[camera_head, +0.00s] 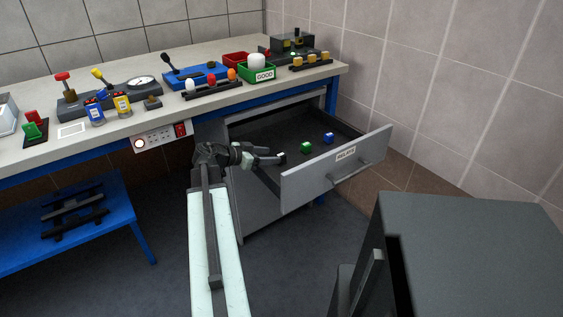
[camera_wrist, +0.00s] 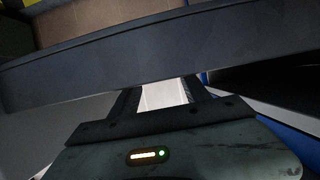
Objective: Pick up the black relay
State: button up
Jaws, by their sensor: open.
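The open grey drawer (camera_head: 304,186) under the bench holds a green relay (camera_head: 306,147) and a blue relay (camera_head: 328,138). My gripper (camera_head: 274,158) is at the drawer's left side, left of the green relay. A small pale patch shows at its tip; I cannot tell if this belongs to the black relay, which I cannot make out clearly. In the wrist view my gripper (camera_wrist: 164,92) is open, its two dark fingers apart with a pale surface between them. A dark panel crosses beyond the fingers and hides much of the view.
The bench (camera_head: 205,104) above carries a green GOOD bin (camera_head: 264,75), a red bin (camera_head: 237,58), levers and a gauge. A blue shelf (camera_head: 100,240) stands lower left. A dark grey box (camera_head: 475,250) stands at lower right. The tiled wall is close behind the drawer.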

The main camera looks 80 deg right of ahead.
aim_at(280, 155)
jog(key=b+x, duration=0.1)
jog(key=x, duration=0.2)
jog(key=shift+s+d+f, duration=0.1)
jog(key=shift+s+d, duration=0.05)
jog(key=shift+s, duration=0.1)
grip_shut()
notch_tip(280, 155, up, 10)
jog(key=p, duration=1)
